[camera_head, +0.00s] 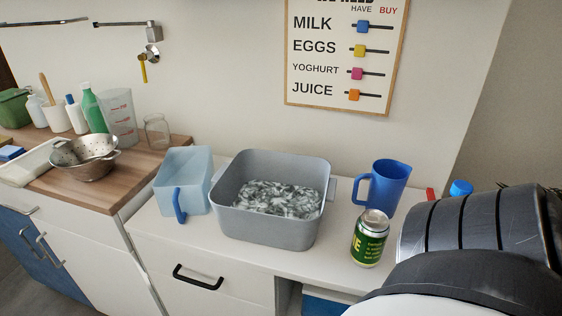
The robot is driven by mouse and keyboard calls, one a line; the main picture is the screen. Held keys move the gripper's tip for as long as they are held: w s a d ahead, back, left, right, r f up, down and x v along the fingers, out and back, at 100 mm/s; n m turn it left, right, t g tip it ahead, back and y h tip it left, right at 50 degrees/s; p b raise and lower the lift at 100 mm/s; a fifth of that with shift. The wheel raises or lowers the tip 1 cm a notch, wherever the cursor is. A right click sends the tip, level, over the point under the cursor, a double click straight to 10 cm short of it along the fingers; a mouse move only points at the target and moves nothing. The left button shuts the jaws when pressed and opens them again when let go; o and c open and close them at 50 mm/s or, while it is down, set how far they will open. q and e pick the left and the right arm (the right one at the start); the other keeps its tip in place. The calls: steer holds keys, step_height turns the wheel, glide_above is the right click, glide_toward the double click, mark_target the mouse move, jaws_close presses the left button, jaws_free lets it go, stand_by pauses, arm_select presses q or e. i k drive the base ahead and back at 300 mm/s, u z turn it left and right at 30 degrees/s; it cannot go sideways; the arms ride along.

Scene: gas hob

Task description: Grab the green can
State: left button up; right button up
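The green can (369,241) stands upright on the white counter, near its front edge. It has a silver top and yellow lettering on a green label. A large dark grey and white part of my own arm fills the lower right of the head view, just to the right of the can. I cannot see fingertips of either gripper. Nothing visible is holding the can.
A grey tub (270,232) with greyish contents stands left of the can. A blue jug (386,188) stands behind it. A light blue container (184,178) sits further left. A colander (86,160) and bottles (92,108) are on the wooden worktop (118,182).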

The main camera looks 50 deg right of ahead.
mark_target(372, 227)
steer(key=u, duration=1.2)
steer(key=k, duration=1)
steer(key=z, duration=1)
